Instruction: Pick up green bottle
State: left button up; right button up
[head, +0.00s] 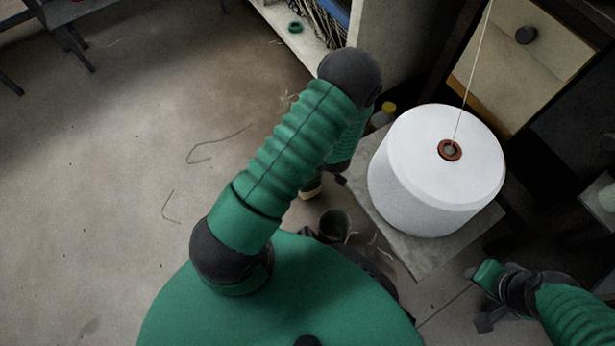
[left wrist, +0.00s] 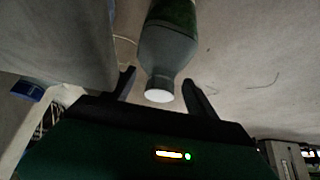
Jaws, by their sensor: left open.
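The green bottle (left wrist: 170,45) shows in the left wrist view with a green label, a grey shoulder and a white cap (left wrist: 159,95). My left gripper (left wrist: 158,79) is open, with one dark finger on each side of the bottle's neck and cap. Whether the fingers touch it cannot be told. In the head view my left forearm hides most of that gripper and the bottle; a small pale piece (head: 311,188) shows beside the arm, too covered to name. My right gripper (head: 477,298) is at the lower right of the head view, its fingers unclear.
A large white thread spool (head: 425,180) stands on a grey slab (head: 425,258) right of my left arm. A yellow-capped item (head: 388,108) is behind it. A dark cup (head: 334,225) is on the floor near my body. Open floor (head: 110,190) lies left.

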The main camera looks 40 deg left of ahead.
pick_arm(q)
jog(key=shift+r, duration=0.2)
jog(key=shift+c, duration=0.7)
grip_shut()
